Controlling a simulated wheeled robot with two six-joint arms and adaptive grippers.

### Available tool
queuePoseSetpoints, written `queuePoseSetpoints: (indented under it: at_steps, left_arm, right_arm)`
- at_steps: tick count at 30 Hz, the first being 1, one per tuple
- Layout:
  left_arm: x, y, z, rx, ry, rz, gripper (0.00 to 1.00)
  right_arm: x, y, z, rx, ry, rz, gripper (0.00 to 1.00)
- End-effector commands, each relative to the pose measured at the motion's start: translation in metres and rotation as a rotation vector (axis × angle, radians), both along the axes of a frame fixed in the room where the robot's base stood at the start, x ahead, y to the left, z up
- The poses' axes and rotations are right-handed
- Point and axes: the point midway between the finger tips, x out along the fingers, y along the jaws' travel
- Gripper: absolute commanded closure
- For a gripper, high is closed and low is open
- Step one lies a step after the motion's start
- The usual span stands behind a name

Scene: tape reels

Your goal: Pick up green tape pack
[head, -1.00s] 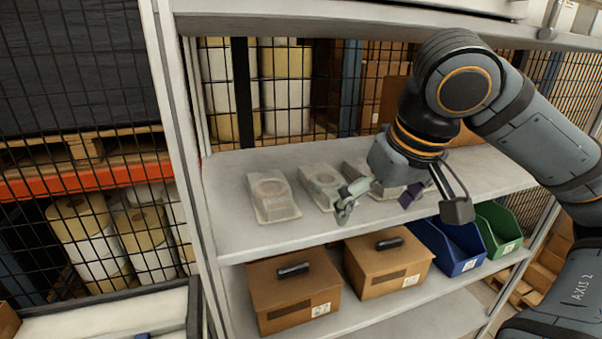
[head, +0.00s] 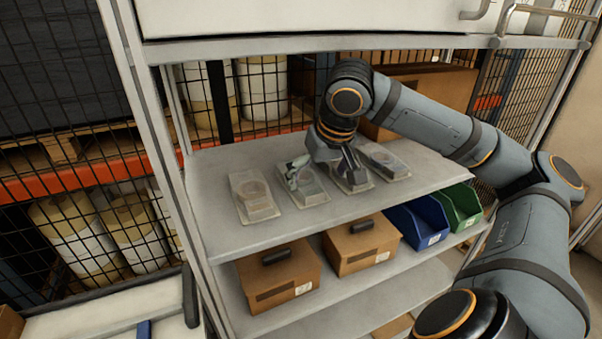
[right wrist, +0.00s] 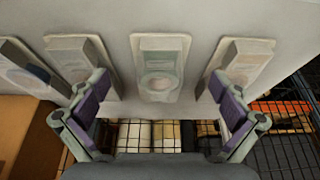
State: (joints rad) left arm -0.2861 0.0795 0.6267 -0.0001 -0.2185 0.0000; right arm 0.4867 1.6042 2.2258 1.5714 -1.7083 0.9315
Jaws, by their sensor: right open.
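Several clear tape packs lie in a row on the grey upper shelf. The faintly green tape pack (head: 312,192) is second from the left in the head view. In the right wrist view it (right wrist: 159,68) lies in the middle, flat, with a round reel shape in it. My right gripper (head: 322,172) is open and empty over this row, and its fingers partly hide the packs. In the right wrist view the fingers (right wrist: 160,106) with purple pads stand wide apart, one to each side of the green pack. My left gripper is not in view.
Other packs lie close by, at the left (head: 254,198) and far right (head: 384,160). The shelf (head: 235,237) has free room at its front. Below stand brown boxes (head: 278,278), a blue bin (head: 418,222) and a green bin (head: 462,207). Wire mesh is behind.

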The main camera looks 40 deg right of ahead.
Motion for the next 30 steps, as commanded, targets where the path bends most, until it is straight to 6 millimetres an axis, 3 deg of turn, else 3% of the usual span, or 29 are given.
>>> queuePoseSetpoints:
  at_steps: [3,4,7,12,19,30]
  left_arm:
    - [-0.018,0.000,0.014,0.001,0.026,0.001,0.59]
    - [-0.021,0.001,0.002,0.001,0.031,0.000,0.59]
    - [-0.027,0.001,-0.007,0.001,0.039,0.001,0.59]
    - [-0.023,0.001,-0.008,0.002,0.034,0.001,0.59]
    - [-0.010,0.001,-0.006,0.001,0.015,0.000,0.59]
    - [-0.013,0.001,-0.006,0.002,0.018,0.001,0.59]
  right_arm:
    - [0.007,-0.002,0.003,0.003,0.004,-0.001,0.00]
    - [0.009,-0.003,-0.012,0.004,0.004,0.000,0.00]
    - [0.016,-0.005,-0.032,0.002,0.005,-0.002,0.00]
    - [0.023,-0.007,-0.047,0.001,0.002,-0.001,0.00]
    - [0.024,-0.008,-0.047,0.000,0.000,-0.001,0.00]
    - [0.024,-0.008,-0.047,0.001,0.001,-0.001,0.50]
